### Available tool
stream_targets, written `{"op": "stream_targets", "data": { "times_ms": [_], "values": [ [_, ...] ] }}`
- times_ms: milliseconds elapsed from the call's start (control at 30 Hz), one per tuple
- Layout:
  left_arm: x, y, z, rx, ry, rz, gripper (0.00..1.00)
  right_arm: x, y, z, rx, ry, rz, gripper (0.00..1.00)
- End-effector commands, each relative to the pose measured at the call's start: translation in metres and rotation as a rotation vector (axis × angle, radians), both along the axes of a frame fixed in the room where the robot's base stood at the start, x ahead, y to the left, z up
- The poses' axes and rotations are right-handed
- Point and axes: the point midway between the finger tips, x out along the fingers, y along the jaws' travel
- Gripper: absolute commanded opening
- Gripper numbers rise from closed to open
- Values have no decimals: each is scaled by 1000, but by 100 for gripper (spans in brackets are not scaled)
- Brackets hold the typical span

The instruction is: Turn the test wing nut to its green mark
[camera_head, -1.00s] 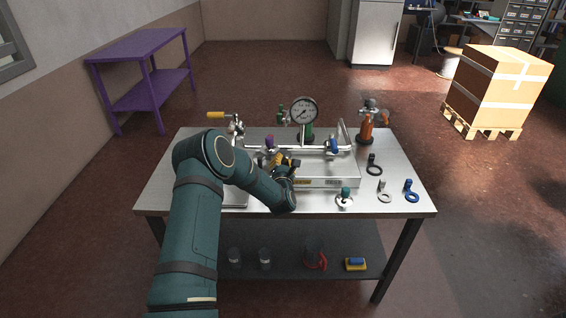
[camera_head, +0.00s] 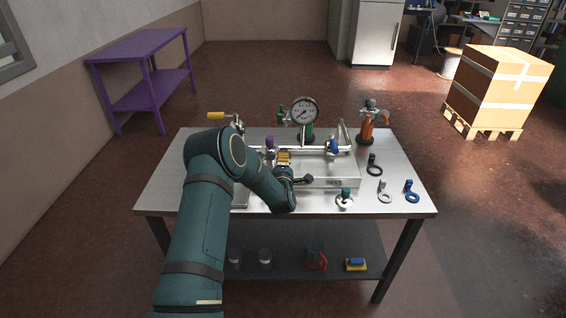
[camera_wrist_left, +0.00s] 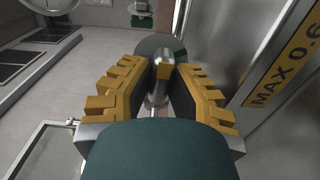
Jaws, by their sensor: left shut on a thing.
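My left arm comes in from the lower left of the head view and reaches over the steel table. My left gripper (camera_head: 284,157) is at the pipe rig, between the purple and blue valve handles. In the left wrist view its yellow-padded fingers (camera_wrist_left: 161,80) converge on a small shiny metal part with a stem, which I take to be the test wing nut (camera_wrist_left: 161,84). The fingers hide its sides. My right gripper is not in view.
The pipe rig has a purple handle (camera_head: 270,142), a blue handle (camera_head: 333,146) and a pressure gauge (camera_head: 304,111). An orange-bodied valve (camera_head: 367,128) stands at the back right. Loose rings with tags (camera_head: 385,192) lie on the table's right side. A labelled steel panel (camera_wrist_left: 285,75) is close beside the fingers.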

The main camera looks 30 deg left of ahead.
Motion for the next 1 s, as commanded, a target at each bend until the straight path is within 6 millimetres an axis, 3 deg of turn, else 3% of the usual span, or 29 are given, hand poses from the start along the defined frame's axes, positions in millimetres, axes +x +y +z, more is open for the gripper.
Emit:
{"op": "stream_targets", "data": {
  "times_ms": [1000],
  "values": [
    [1,0,4,754,453,4,0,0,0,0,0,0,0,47]
  ]
}}
